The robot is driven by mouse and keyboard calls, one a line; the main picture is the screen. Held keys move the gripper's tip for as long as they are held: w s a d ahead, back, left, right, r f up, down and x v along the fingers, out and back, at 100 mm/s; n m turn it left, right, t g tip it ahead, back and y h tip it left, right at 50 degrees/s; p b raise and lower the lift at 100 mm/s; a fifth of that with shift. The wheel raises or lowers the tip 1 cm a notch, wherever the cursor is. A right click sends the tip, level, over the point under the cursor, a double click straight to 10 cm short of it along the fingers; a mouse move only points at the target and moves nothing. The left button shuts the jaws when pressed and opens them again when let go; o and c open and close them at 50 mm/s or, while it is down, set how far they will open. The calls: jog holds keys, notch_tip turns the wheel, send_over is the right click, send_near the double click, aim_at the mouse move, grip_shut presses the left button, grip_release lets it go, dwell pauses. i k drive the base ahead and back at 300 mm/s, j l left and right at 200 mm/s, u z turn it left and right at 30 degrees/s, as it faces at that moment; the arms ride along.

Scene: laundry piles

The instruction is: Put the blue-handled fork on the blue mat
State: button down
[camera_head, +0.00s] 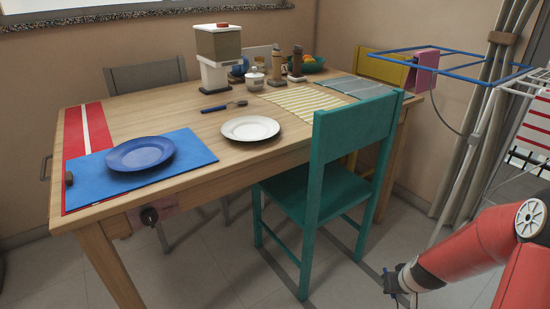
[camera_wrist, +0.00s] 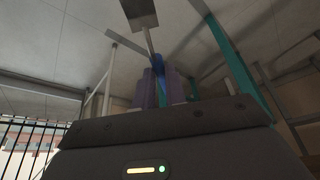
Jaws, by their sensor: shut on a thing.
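The blue mat (camera_head: 198,147) lies at the table's left front, partly over a red mat, with a blue plate (camera_head: 140,154) on it. A utensil with a dark blue handle (camera_head: 214,109) and a grey head lies on the bare table behind the white plate; its head is too small to make out. My gripper (camera_head: 393,282) is low at the lower right, well away from the table. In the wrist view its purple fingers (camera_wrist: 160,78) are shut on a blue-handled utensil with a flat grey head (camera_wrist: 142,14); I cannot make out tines.
A teal chair (camera_head: 350,130) stands between my arm and the table. A white plate (camera_head: 250,128) is at the table's front middle. A dispenser (camera_head: 217,50), jars and a green bowl stand at the back. A drying rack (camera_head: 463,60) is at the right.

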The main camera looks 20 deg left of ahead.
aim_at(94, 173)
jog(key=z, duration=1.95)
jog(key=k+j+z, duration=0.35)
jog(key=k, duration=0.15)
jog(key=k+j+z, duration=0.15)
jog(key=k+z, duration=0.15)
jog(key=k, duration=0.2)
jog(key=k+z, duration=0.35)
jog(key=k, duration=1.4)
jog(key=k+j+u, duration=0.1)
jog(key=k, duration=1.15)
